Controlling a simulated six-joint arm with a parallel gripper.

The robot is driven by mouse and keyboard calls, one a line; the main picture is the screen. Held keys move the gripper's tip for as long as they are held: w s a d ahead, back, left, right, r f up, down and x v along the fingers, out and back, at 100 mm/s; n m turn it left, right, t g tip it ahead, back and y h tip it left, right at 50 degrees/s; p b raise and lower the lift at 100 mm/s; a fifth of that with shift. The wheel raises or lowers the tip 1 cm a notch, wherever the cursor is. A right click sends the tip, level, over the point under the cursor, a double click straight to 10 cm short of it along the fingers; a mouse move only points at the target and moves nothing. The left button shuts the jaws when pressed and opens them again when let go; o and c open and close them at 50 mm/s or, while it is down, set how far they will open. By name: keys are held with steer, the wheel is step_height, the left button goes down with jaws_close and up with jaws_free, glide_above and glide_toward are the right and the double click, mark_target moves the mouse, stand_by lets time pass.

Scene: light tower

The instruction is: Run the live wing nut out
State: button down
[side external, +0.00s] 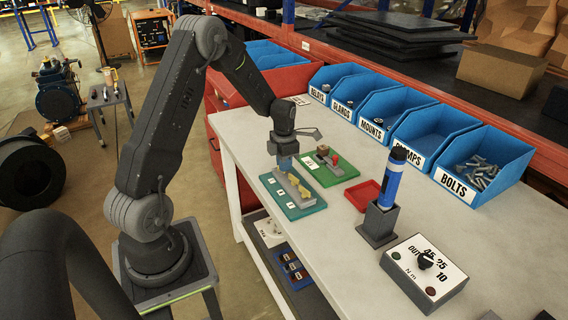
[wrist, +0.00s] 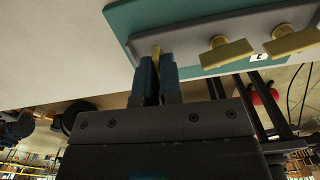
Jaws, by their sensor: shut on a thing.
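A teal board (side external: 300,212) lies at the table's near-left edge and bears a grey bar with a row of brass wing nuts. In the wrist view the grey bar (wrist: 190,42) carries a middle wing nut (wrist: 228,51) and a right wing nut (wrist: 292,41). My gripper (wrist: 156,62) is shut on the leftmost wing nut (wrist: 156,50), whose wing stands edge-on between the blue fingers. In the side view my gripper (side external: 285,166) points down at the far end of the bar. I cannot tell from markings which nut is live.
A green board (side external: 345,176) with small parts lies behind the teal one. A red tray (side external: 362,197), a blue tool (side external: 390,180) upright in a grey holder (side external: 377,226), and a dial box (side external: 424,280) stand to the right. Blue labelled bins (side external: 485,165) line the back.

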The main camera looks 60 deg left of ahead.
steer(key=shift+s+f, duration=0.1)
steer(key=shift+f, duration=0.15)
steer(key=c, duration=1.3)
jaws_free()
steer(key=shift+d, duration=0.1)
steer(key=shift+r, duration=0.15)
steer(key=shift+r, duration=6.8)
steer(key=shift+r, duration=0.1)
